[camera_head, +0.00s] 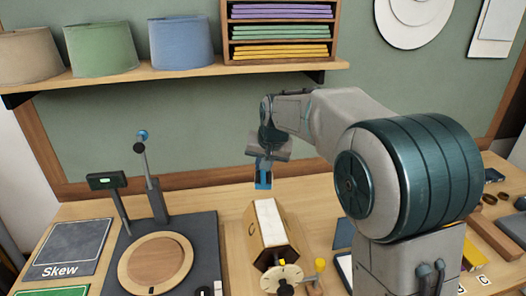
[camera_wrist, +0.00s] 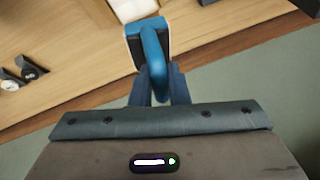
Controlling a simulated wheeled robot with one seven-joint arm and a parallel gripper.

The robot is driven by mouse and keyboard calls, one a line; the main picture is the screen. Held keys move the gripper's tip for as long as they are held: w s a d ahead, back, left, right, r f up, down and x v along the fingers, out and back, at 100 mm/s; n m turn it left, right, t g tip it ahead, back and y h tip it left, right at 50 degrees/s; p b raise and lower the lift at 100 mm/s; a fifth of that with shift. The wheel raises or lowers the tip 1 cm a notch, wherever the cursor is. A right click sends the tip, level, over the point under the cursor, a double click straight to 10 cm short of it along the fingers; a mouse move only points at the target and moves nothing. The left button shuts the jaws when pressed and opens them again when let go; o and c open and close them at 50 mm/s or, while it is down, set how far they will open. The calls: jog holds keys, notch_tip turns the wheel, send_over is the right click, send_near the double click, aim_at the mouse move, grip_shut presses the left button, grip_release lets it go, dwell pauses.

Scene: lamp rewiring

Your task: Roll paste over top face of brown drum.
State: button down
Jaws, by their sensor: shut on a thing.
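The brown drum (camera_head: 258,249) is a faceted wooden body on the bench, with a white strip (camera_head: 268,222) along its top face. In the wrist view, a white patch (camera_wrist: 132,8) shows at the top edge, probably that same face. My gripper (camera_head: 265,162) is above and behind the drum, clear of it. It is shut on a blue tool (camera_wrist: 153,42), probably the paste roller, by its curved handle. The tool also shows small and blue below the gripper in the head view (camera_head: 263,183). Its working side is hidden.
A shelf (camera_head: 180,72) with lampshades runs along the wall behind. Small parts lie to the right.

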jog(key=shift+r+p, duration=0.5)
jog(key=shift+r, duration=0.6)
